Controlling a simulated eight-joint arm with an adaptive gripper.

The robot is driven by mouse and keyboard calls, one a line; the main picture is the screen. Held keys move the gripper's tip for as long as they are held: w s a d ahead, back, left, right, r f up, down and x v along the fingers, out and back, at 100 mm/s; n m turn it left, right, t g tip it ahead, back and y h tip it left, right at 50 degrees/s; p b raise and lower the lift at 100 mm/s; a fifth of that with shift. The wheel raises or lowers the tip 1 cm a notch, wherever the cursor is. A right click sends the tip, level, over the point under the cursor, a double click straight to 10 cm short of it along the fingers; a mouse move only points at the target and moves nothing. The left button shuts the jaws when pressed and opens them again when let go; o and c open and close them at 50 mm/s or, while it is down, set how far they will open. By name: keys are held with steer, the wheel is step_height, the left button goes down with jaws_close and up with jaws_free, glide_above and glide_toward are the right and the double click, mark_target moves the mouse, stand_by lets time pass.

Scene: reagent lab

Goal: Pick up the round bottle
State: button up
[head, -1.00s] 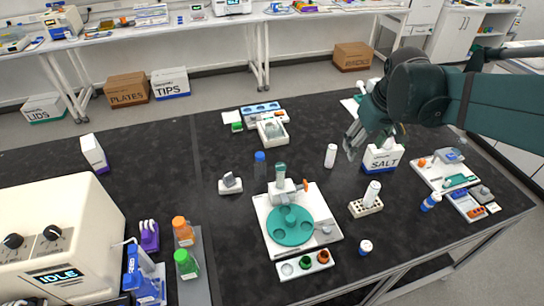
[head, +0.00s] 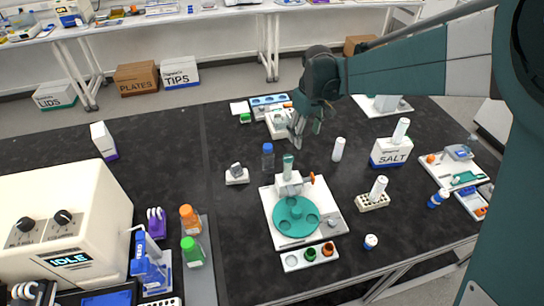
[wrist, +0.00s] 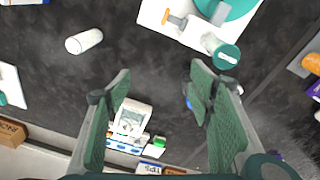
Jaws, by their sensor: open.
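A round, dark, clear-looking bottle with a blue cap (head: 268,158) stands left of my gripper (head: 305,130) in the head view. In the wrist view only a bit of its blue (wrist: 188,97) shows beside the right finger, which hides most of it. A plain white cylinder (head: 338,150) stands right of my gripper; it is at upper left in the wrist view (wrist: 84,41). Which one is the round bottle I cannot tell for certain. My gripper is open and empty above the bench, with bare dark bench between its fingers (wrist: 160,78) and both objects apart from it.
A white station with a teal round plate (head: 296,215) stands in front. A SALT box (head: 391,153) and a rack with a white tube (head: 372,201) are at right. Orange-capped (head: 190,219) and green-capped (head: 192,251) bottles stand at left.

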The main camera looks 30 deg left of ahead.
mark_target(267, 146)
steer(key=s+a+f+n, duration=0.1)
steer(key=a+f, duration=0.2)
steer(key=a, duration=0.2)
steer(key=s+a+f+n, duration=0.1)
steer(key=a+f, duration=0.3)
steer(key=a, duration=0.1)
steer(key=s+a+f+n+g, duration=0.1)
steer(key=a+f, duration=0.3)
steer(key=shift+a+f+h, duration=0.25)
steer(key=shift+a+h, duration=0.15)
steer(key=shift+f, duration=1.3)
steer(key=shift+w+f, duration=0.2)
steer(key=shift+f, duration=2.4)
steer(key=c, duration=1)
